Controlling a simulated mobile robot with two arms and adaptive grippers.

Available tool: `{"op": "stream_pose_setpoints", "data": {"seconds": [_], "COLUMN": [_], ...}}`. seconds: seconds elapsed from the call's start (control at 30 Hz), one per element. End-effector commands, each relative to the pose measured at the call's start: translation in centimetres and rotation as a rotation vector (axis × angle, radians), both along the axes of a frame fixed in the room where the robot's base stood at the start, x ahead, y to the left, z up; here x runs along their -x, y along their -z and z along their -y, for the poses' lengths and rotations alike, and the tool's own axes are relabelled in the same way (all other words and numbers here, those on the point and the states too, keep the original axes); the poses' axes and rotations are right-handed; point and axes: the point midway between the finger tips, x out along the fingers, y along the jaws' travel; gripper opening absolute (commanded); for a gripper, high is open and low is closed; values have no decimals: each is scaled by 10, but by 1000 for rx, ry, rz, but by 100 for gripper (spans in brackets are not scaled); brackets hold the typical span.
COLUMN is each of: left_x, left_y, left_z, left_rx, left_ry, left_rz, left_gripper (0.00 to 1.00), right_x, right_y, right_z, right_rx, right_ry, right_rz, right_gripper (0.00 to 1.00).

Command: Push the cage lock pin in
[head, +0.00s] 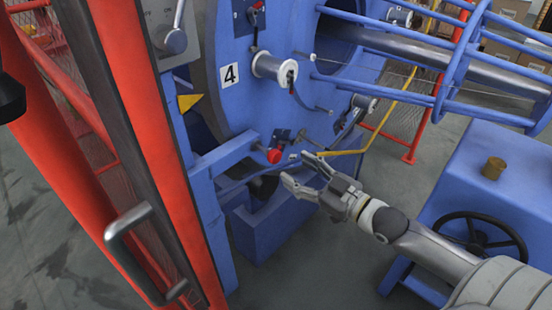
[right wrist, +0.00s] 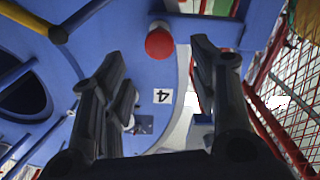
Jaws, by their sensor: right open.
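The cage lock pin shows as a red round knob (head: 274,156) at the end of a blue bracket arm beside the big blue disc. In the right wrist view the red knob (right wrist: 159,41) is near the top, between and beyond the fingers. My right gripper (head: 294,167) is open and empty, just right of and below the knob in the head view. Its two dark fingers (right wrist: 158,58) stand wide apart in the right wrist view, with no visible contact with the knob. How far the pin sits in is hidden. My left gripper is not recognisable in view.
The blue disc (head: 232,108) carries a number 4 plate (head: 229,75) and white spools (head: 274,67). A red post with a grey handle (head: 145,250) stands at left. A blue box with a black handwheel (head: 474,238) is at lower right. A yellow bar (head: 345,152) passes behind the gripper.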

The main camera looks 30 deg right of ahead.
Motion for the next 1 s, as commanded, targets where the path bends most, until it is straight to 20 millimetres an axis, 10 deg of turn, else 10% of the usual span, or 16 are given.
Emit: {"op": "stream_pose_setpoints", "data": {"seconds": [0.6, 1.0], "left_x": [-16, -15], "left_y": [-18, -22], "left_z": [1, 2], "left_rx": [1, 2], "left_ry": [-3, -4], "left_rz": [15, 15], "left_gripper": [40, 40], "right_x": [-66, -76], "right_y": [1, 1], "right_z": [-22, -26], "right_rx": [-1, 1], "right_ry": [2, 1], "right_rz": [0, -2], "right_gripper": [54, 54]}}
